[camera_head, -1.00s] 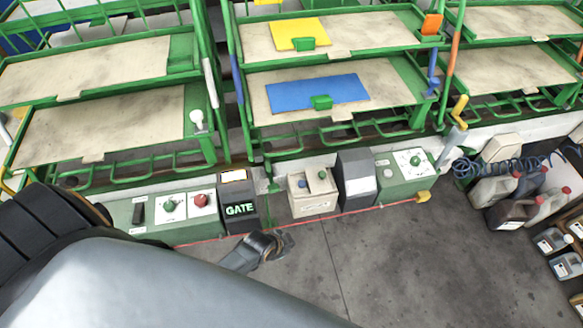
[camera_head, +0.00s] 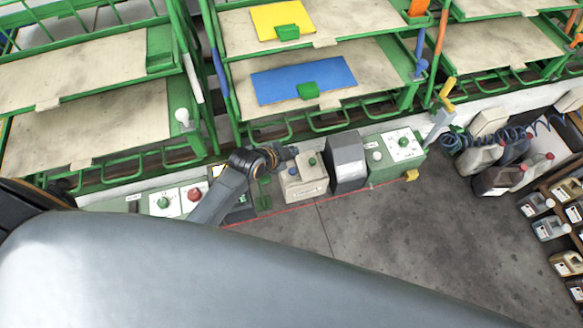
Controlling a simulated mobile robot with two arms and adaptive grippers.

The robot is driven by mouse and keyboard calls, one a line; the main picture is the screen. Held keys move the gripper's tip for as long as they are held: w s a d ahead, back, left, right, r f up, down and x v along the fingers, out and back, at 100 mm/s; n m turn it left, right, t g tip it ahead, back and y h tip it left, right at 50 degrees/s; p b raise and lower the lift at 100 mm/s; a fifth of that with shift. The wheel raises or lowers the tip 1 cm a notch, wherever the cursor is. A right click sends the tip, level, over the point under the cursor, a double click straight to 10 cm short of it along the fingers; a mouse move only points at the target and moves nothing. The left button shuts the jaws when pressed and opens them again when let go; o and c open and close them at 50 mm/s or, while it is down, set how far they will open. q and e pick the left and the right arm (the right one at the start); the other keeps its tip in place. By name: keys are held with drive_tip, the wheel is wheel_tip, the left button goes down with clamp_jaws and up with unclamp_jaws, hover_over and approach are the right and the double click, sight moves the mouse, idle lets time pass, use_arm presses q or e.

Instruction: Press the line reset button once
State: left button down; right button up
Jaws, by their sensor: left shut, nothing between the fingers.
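A row of control boxes runs along the rack's foot. The cream box (camera_head: 304,186) carries a dark blue button (camera_head: 292,171) and a green button (camera_head: 312,161). A green panel at the left has a green button (camera_head: 163,202) and a red button (camera_head: 194,195); the green box at the right has a pale button (camera_head: 377,156) and a green knob (camera_head: 404,142). No label reading line reset is legible. My left gripper (camera_head: 287,153) is shut and empty, at the cream box's upper left; contact cannot be told. My right gripper is out of view.
A dark grey box (camera_head: 347,160) stands right of the cream box. Green rack shelves hold a yellow sheet (camera_head: 268,18) and a blue sheet (camera_head: 335,80) above the controls. Jugs (camera_head: 495,180) stand at the right. The concrete floor (camera_head: 400,225) in front is clear.

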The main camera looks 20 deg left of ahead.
use_arm(q)
drive_tip(key=shift+f, duration=0.15)
drive_tip(key=b, duration=0.7)
hover_over(291, 172)
wheel_tip(291, 172, down, 7)
drive_tip(key=shift+s+d+r, duration=0.1)
drive_tip(key=shift+r, duration=0.05)
drive_tip(key=shift+f+b, duration=0.5)
drive_tip(key=shift+f, duration=0.5)
drive_tip(key=shift+f, duration=0.1)
drive_tip(key=shift+f, duration=0.3)
drive_tip(key=shift+f+b, duration=0.4)
drive_tip(key=shift+f, duration=0.05)
idle(0.6)
idle(0.3)
drive_tip(key=shift+r+p, duration=0.9)
drive_tip(key=shift+p, duration=0.1)
